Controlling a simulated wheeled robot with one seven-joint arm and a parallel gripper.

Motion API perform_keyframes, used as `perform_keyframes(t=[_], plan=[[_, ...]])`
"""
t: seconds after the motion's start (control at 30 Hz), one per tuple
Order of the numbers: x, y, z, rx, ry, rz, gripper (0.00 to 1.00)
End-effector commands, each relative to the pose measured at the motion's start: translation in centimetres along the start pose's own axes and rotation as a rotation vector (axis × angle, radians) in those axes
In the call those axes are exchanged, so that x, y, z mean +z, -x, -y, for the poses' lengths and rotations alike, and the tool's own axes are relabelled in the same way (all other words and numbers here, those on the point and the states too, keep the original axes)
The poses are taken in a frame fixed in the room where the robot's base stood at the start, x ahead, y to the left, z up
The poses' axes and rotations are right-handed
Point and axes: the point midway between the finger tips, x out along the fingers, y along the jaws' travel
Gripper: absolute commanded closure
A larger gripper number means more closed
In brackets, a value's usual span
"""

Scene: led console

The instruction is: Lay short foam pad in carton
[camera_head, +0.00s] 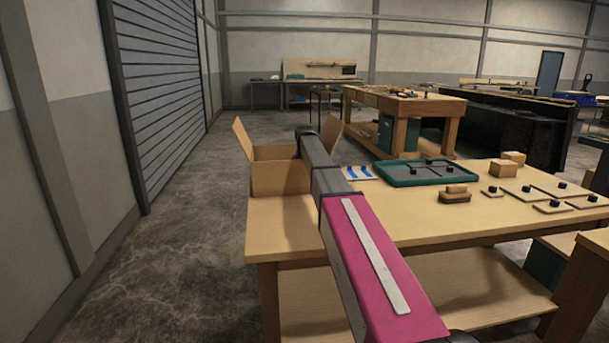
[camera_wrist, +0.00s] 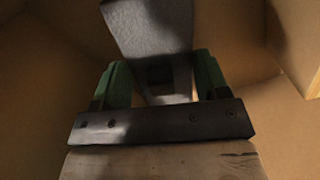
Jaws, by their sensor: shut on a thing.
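The open carton (camera_head: 280,178) stands at the left end of the wooden table in the head view, with its flaps raised. My arm crosses in front of its right side and hides my gripper there. In the wrist view my gripper (camera_wrist: 161,78) has its two green fingers shut on a grey foam pad (camera_wrist: 150,32). The pad extends ahead beyond the fingers. Brown cardboard walls of the carton (camera_wrist: 45,75) surround the gripper and pad. Whether the pad touches the carton's floor cannot be told.
On the table (camera_head: 430,222), a green-rimmed tray (camera_head: 383,179) and a white card with blue strips (camera_head: 357,173) lie right of the carton. Wooden blocks (camera_head: 502,168) and flat plates with black knobs (camera_head: 553,207) lie farther right. The table's front edge is mostly clear.

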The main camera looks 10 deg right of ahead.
Motion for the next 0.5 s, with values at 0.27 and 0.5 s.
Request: perform_keyframes(t=[0.27, 0.5], plan=[[0.00, -0.48, 0.00, 0.000, 0.000, 0.000, 0.58], [0.00, -0.88, 0.00, 0.000, 0.000, 0.000, 0.58]])
